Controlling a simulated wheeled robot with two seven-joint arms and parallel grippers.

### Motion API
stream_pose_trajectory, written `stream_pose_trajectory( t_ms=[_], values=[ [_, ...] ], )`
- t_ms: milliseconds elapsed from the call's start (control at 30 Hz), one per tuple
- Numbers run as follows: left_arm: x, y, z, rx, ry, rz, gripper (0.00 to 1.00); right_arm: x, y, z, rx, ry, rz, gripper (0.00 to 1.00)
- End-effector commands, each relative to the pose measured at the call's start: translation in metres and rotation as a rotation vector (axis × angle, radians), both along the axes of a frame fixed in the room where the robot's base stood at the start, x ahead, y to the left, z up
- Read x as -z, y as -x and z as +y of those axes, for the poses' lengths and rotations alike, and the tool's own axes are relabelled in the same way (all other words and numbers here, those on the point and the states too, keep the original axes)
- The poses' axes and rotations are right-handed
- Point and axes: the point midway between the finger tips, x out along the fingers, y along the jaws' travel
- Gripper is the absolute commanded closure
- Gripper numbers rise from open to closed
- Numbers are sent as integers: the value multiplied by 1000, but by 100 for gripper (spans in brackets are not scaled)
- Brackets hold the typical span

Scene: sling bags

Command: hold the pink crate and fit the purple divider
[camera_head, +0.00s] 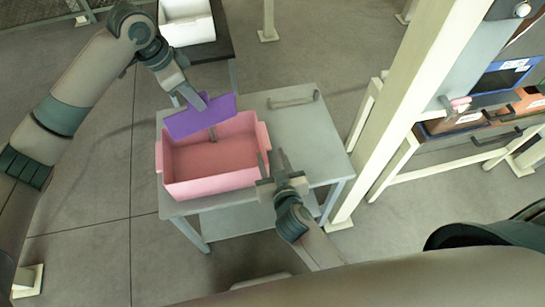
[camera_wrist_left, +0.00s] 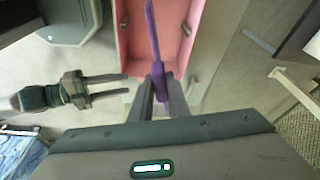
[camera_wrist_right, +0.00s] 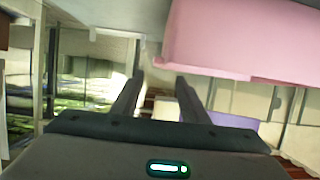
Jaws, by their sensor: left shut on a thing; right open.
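The pink crate (camera_head: 215,178) stands upright on a small grey table, its open top facing up. My left gripper (camera_head: 200,104) is shut on the purple divider (camera_head: 202,116) and holds it at the crate's far side, over or just inside the rim. In the left wrist view the divider (camera_wrist_left: 153,35) shows nearly edge-on between the fingers, with the crate (camera_wrist_left: 130,40) beyond. My right gripper (camera_head: 269,163) is open at the crate's right near side. In the right wrist view the crate (camera_wrist_right: 240,45) is above and right of the empty fingers (camera_wrist_right: 160,88). Whether they touch it cannot be told.
The grey table (camera_head: 290,125) has bare top to the right of the crate and a handle (camera_head: 291,98) at its back. A white bin (camera_head: 187,22) sits on a dark table behind. A cream post (camera_head: 405,110) and a rack with bins stand to the right.

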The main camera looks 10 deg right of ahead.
Motion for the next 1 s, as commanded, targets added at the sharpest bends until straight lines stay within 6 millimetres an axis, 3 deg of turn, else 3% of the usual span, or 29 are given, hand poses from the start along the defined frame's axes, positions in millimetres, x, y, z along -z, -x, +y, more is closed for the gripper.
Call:
stream_pose_trajectory(
  t_ms=[567, 767, 1000],
  values=[
    [0, 0, 0, 0, 0, 0, 100, 2, -5, -3, 3, 2, 2, 59],
    [0, 0, 0, 0, 0, 0, 100, 8, -23, -3, 3, 3, 1, 59],
    [0, 0, 0, 0, 0, 0, 100, 20, -57, -3, 3, 4, 1, 59]
  ],
)
